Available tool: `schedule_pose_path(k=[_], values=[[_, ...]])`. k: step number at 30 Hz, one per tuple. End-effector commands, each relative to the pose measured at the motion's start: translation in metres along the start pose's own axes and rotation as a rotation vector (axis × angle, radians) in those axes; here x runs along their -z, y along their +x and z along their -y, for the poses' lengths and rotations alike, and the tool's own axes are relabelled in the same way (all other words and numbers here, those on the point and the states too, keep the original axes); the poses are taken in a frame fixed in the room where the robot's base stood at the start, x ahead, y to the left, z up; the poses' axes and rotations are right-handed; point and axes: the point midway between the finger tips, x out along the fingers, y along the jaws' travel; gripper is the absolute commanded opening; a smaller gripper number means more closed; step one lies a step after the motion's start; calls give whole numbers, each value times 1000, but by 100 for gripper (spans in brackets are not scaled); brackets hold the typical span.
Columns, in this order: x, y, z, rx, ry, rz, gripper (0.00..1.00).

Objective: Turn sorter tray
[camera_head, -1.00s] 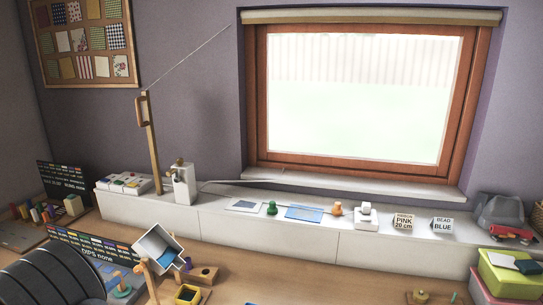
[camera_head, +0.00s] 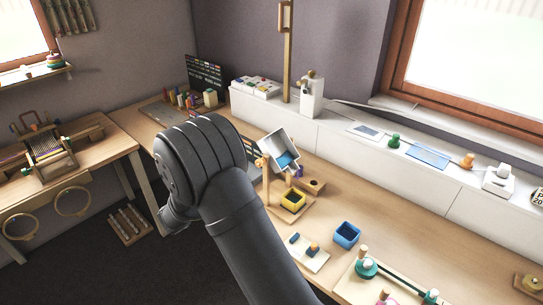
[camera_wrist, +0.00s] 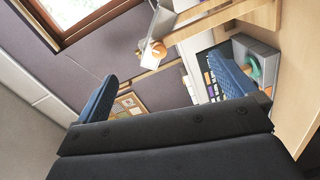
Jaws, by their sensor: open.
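The sorter tray (camera_head: 281,148) is a pale, open box, tilted on a wooden post, with blue showing inside it. In the head view my dark arm hides the gripper, just left of the tray.
A long white ledge (camera_head: 330,128) runs along the wall behind the bench. A small board with blue pieces (camera_head: 309,253) and a board with green discs (camera_head: 395,282) lie at the front. A side table with a loom (camera_head: 48,150) stands left. Bare bench lies right of the blue bin.

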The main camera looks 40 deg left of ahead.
Motion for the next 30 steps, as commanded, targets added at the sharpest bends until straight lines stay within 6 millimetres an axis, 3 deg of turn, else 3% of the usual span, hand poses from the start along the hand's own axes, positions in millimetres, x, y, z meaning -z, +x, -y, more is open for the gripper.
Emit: schedule_pose_path(k=[14,15,19,23,30], values=[[0,0,0,0,0,0,100],[0,0,0,0,0,0,98],[1,-5,1,-4,35,-4,72],[5,-23,3,-20,187,-18,47],[11,-61,6,-49,527,-54,44]])
